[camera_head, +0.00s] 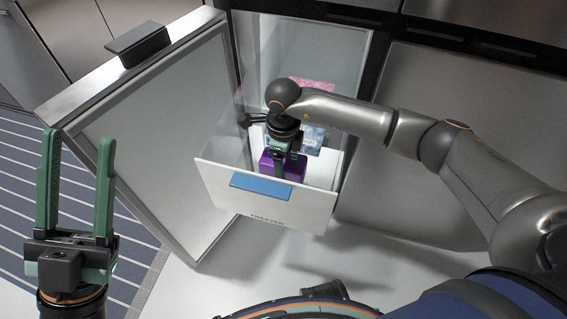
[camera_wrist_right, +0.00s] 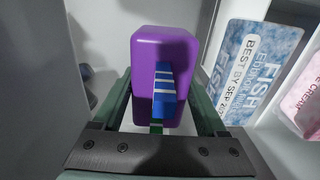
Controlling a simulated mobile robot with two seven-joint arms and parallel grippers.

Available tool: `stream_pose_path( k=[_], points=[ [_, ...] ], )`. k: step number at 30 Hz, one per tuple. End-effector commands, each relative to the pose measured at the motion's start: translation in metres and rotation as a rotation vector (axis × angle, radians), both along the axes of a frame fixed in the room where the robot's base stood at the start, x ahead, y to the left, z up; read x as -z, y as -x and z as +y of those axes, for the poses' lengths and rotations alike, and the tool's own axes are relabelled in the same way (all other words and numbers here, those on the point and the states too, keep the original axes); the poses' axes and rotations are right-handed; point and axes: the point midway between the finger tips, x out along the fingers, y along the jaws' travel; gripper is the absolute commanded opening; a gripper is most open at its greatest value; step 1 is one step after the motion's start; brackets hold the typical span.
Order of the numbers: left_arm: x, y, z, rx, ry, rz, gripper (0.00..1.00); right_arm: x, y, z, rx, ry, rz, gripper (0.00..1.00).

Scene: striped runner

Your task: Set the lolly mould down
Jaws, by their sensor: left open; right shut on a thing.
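The lolly mould is a purple block (camera_head: 268,166) inside the pulled-out freezer drawer (camera_head: 225,188), behind its front panel. In the right wrist view the mould (camera_wrist_right: 150,48) shows a rounded purple top and a blue striped piece on its near side. My right gripper (camera_head: 284,160) reaches down into the drawer and is shut on the mould, one finger on each side. Whether the mould's underside touches the drawer floor is hidden. My left gripper (camera_head: 78,160) is open and empty, pointing up at the left, outside the freezer.
A blue fish packet (camera_wrist_right: 250,70) lies right of the mould in the wrist view, with a pink ice cream packet (camera_wrist_right: 305,100) beyond. The open freezer door (camera_head: 150,130) stands at left. A striped runner (camera_head: 25,190) covers the floor at far left.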

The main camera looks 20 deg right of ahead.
Motion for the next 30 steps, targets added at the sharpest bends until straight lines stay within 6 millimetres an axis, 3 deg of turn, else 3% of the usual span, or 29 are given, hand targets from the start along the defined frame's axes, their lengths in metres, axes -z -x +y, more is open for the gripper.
stream_pose_path(
  k=[7,8,14,23,26,30],
  points=[
    [0.003,0.0,0.0,0.001,0.003,0.001,0.5,0.002,0.0,0.0,0.0,0.0,-0.001,0.03],
    [0.003,0.0,0.0,0.002,0.003,0.002,0.5,0.003,0.0,0.0,0.0,0.0,0.0,0.76],
    [0.002,0.0,0.0,0.002,0.003,0.003,0.5,0.002,0.0,0.0,0.001,0.0,0.0,0.98],
    [0.0,0.0,0.0,0.002,0.0,0.003,0.5,-0.001,0.0,0.0,0.001,0.0,0.0,1.0],
    [-0.005,0.0,0.0,0.0,-0.004,0.0,0.5,-0.011,-0.001,0.0,0.001,0.001,-0.001,1.0],
    [-0.015,0.001,0.0,-0.004,-0.011,-0.01,0.5,-0.039,-0.001,-0.001,0.001,0.001,-0.003,1.0]
  ],
)
